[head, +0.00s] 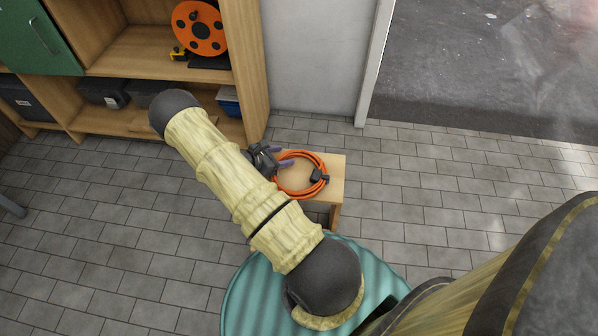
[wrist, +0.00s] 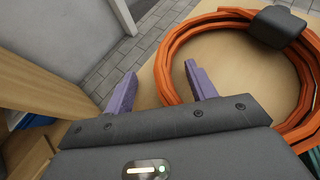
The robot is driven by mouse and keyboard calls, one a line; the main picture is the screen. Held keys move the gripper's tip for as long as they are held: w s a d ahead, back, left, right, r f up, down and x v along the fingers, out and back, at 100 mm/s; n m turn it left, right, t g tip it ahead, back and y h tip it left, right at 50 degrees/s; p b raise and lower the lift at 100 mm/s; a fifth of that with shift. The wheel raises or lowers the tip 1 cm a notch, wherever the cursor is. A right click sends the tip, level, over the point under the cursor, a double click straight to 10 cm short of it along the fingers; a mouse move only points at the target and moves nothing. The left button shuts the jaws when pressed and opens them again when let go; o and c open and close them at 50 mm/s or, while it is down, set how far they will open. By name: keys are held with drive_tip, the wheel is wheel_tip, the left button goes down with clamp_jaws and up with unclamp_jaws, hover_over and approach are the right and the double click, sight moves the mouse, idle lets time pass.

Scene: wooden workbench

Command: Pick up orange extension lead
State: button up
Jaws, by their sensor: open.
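The orange extension lead (head: 301,192) lies coiled in a ring on a small wooden stool (head: 334,170), with a dark plug block (head: 317,175) on its right side. In the wrist view the coil (wrist: 163,72) fills the upper right, and its dark block (wrist: 278,27) shows at the top. My gripper (head: 286,158) is at the coil's upper left edge. In the wrist view my open gripper (wrist: 161,80) has its purple fingers apart. The right finger reaches over the inside of the ring; the left finger is outside it. Whether either finger touches the lead I cannot tell.
A wooden shelf unit (head: 254,75) stands at the left with an orange cable reel (head: 199,28) and dark boxes (head: 103,92). A white door frame (head: 375,65) is behind. Grey tiled floor (head: 430,195) is clear right of the stool.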

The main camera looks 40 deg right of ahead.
idle(0.5)
clamp_jaws()
